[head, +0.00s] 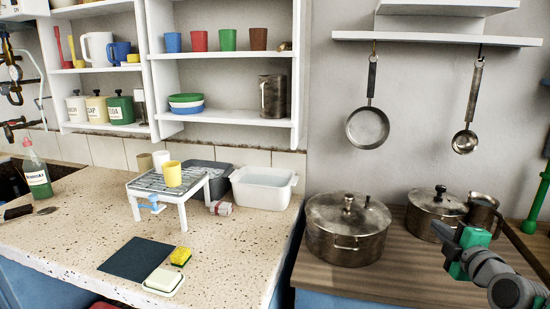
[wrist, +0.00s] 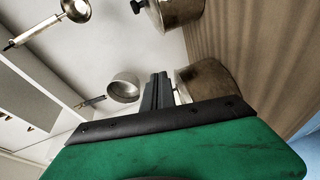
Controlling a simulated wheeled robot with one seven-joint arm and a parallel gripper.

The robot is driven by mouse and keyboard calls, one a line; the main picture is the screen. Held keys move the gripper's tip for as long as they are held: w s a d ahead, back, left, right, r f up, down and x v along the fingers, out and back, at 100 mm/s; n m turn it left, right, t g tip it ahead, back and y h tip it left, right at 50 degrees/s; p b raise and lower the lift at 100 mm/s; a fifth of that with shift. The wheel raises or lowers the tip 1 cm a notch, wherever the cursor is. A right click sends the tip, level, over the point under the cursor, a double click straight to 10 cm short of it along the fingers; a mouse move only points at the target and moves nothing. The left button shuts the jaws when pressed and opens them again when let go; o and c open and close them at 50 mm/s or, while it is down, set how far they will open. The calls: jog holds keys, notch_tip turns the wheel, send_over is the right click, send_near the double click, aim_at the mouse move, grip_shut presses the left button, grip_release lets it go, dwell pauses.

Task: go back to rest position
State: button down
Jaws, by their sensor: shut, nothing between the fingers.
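My gripper (head: 443,232) is at the right of the head view, in front of the smaller lidded pot on the wooden counter. Its green body and part of my grey arm show there. In the wrist view my gripper (wrist: 157,88) points away from the camera, its dark fingers shut together with nothing between them. Whether the fingers touch the pot cannot be told from the head view.
The large lidded pot (head: 346,228), smaller pot (head: 430,213) and a metal jug (head: 484,215) stand close to my arm. A pan (head: 368,127) and ladle (head: 465,141) hang behind. The front of the wooden counter (head: 385,282) is clear.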

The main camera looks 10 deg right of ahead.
jog(key=w+a+m+g+y+p, duration=0.25)
jog(key=a+m+g+p, duration=0.5)
jog(key=a, duration=1.15)
jog(key=s+a+m+g+p, duration=0.5)
jog(key=s+a+p, duration=0.6)
jog(key=s, duration=0.6)
jog(key=a+m, duration=0.2)
jog(key=shift+a+r+g, duration=0.3)
jog(key=shift+g, duration=0.05)
